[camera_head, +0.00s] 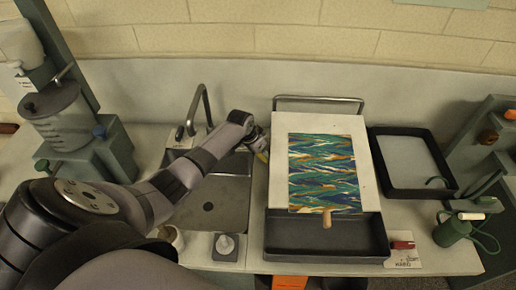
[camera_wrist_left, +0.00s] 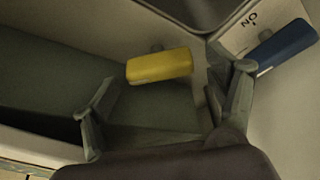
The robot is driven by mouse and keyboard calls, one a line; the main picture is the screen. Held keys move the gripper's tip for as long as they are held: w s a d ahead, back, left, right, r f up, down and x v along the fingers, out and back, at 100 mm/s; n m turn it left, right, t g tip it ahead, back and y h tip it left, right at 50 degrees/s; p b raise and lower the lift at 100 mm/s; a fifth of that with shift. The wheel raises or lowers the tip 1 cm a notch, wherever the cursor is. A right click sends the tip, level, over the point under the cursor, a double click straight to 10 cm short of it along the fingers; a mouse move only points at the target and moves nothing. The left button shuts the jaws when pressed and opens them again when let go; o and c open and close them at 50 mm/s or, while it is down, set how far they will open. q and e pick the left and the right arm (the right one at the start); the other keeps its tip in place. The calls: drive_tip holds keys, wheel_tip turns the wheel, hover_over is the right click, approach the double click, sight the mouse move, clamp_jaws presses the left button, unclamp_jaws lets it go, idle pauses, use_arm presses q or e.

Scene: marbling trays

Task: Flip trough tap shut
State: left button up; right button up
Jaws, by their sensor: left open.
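A yellow lever handle (camera_wrist_left: 160,66) shows in the left wrist view, ahead of and between the fingers of my left gripper (camera_wrist_left: 165,95), which is open and empty. A blue handle (camera_wrist_left: 286,46) lies to the right, beyond the right finger, by a pale plate with dark lettering. In the head view my left gripper (camera_head: 258,140) is at the right edge of the sink (camera_head: 235,190), beside the marbling board. A bit of yellow (camera_head: 263,157) shows just below it. The rest of the tap is hidden there. I cannot tell whether the gripper touches the handle.
A bent faucet (camera_head: 201,98) stands behind the sink. To the right are a white board (camera_head: 365,165) with marbled paper, a dark trough (camera_head: 375,238), a black tray (camera_head: 450,183) and a green can (camera_head: 450,231). A dispenser stand (camera_head: 105,150) is at left.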

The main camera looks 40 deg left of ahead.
use_arm(q)
drive_tip(key=v, duration=0.7)
drive_tip(key=shift+s+a, duration=0.1)
drive_tip(key=shift+c, duration=0.4)
